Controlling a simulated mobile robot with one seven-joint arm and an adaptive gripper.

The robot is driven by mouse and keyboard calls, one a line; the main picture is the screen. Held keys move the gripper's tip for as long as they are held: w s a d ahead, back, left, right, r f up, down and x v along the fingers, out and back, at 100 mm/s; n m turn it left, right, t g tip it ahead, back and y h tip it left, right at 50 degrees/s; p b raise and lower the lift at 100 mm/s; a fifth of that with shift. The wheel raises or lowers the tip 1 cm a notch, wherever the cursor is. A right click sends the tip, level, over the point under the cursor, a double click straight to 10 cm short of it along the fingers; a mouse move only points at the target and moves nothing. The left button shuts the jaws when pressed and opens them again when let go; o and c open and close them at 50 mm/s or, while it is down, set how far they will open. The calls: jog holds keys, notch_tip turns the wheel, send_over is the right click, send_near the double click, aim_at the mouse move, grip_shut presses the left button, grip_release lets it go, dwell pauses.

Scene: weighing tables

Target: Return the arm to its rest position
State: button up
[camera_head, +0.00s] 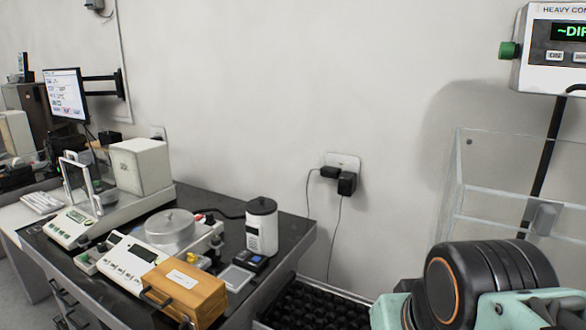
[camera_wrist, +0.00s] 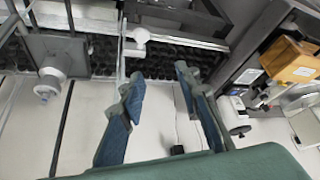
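My gripper (camera_wrist: 160,75) shows in the wrist view with its two blue-tipped fingers spread apart. It is open, and nothing is held between them. Beyond the fingertips are a light metal rail and a dark, knobbly surface. In the head view, part of my arm (camera_head: 490,285), with a black rounded joint and pale green links, fills the bottom right corner. The gripper itself is out of that view.
A dark weighing table (camera_head: 210,195) at left holds scales, a wooden box (camera_head: 185,291) and a white canister (camera_head: 262,228). A clear panel (camera_head: 500,180) and a display unit (camera_head: 550,50) are at right. A black bumpy mat (camera_head: 320,308) lies between.

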notch_tip(320, 180, up, 16)
jog(key=p, duration=1.4)
